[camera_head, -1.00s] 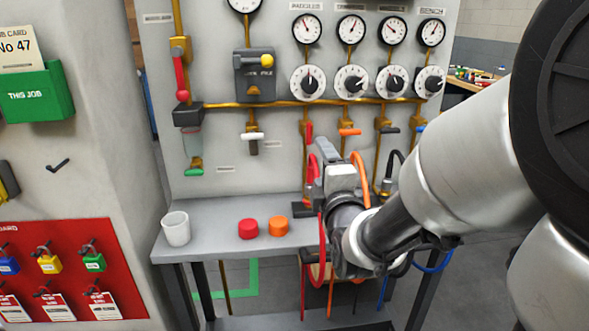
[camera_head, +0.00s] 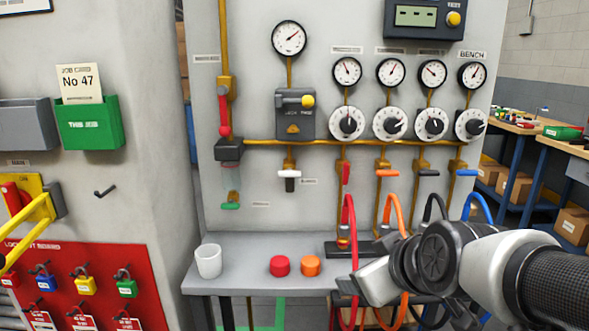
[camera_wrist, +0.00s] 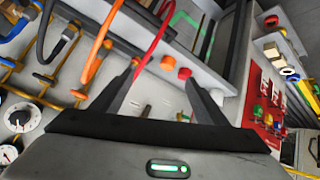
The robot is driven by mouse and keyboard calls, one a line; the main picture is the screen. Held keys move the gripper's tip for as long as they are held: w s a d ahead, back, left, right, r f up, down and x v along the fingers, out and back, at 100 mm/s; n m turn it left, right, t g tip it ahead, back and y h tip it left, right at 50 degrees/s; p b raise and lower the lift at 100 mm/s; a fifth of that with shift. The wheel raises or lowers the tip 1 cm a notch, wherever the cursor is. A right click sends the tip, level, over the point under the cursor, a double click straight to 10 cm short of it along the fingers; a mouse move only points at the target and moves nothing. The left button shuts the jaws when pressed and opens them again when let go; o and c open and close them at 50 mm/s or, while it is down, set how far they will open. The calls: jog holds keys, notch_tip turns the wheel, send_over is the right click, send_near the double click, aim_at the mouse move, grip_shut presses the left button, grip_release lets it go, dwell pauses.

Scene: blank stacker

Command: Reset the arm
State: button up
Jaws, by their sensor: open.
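My gripper (camera_head: 352,289) is at the right front of the grey bench shelf, low in the head view, near the red and orange hoses. Its fingers are partly hidden in the head view. In the wrist view my gripper (camera_wrist: 165,85) shows two dark fingers spread apart with nothing held between them. Beyond them are the red cap and orange cap on the shelf, with a red hose (camera_wrist: 152,40) near the left finger.
A gauge panel (camera_head: 240,180) with dials and coloured valves stands behind the shelf (camera_head: 240,270). A white cup (camera_head: 208,261), a red cap (camera_head: 280,266) and an orange cap (camera_head: 311,265) sit on it. A red lockout board (camera_head: 60,260) is at left.

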jog(key=s+d+m+g+h, duration=0.15)
jog(key=s+m+g, duration=0.35)
jog(key=s, duration=0.7)
notch_tip(320, 180, up, 27)
jog(key=t+p, duration=0.1)
jog(key=p, duration=2.7)
jog(key=shift+s+a+m, duration=0.2)
jog(key=shift+s+m, duration=0.1)
jog(key=shift+m, duration=0.1)
